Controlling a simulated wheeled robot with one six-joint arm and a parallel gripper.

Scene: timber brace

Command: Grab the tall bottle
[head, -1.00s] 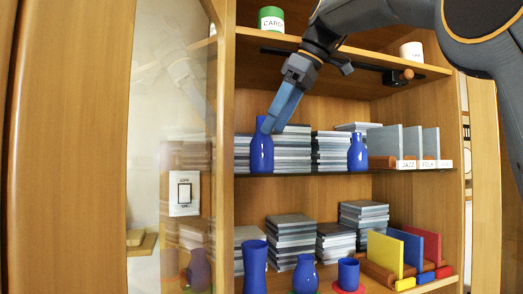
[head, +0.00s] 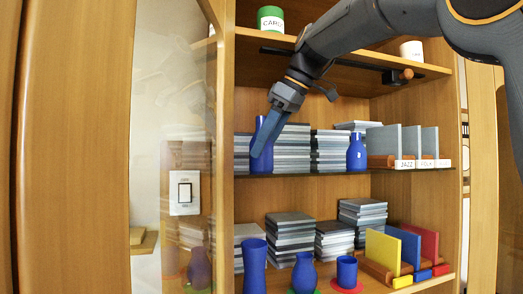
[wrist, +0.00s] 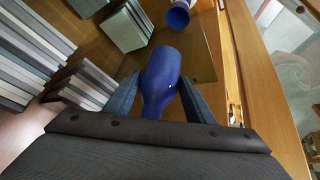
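The tall blue bottle (head: 254,160) stands upright on the middle shelf at its left end, largely hidden behind my finger in the head view. My gripper (head: 262,150) reaches down to it from above right. In the wrist view the bottle (wrist: 160,82) lies between the two fingers of my gripper (wrist: 160,78), its narrow neck towards the palm. The fingers are spread, one on each side, and a slim gap seems to show beside the bottle. A shorter blue bottle (head: 357,152) stands farther right on the same shelf.
Stacks of grey cases (head: 292,150) stand close behind the bottle. The glass door (head: 175,150) is to the left. The lower shelf holds a blue vase (head: 254,265), a blue bottle (head: 304,272) and a blue cup (head: 347,270). The upper shelf (head: 350,60) is above my gripper.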

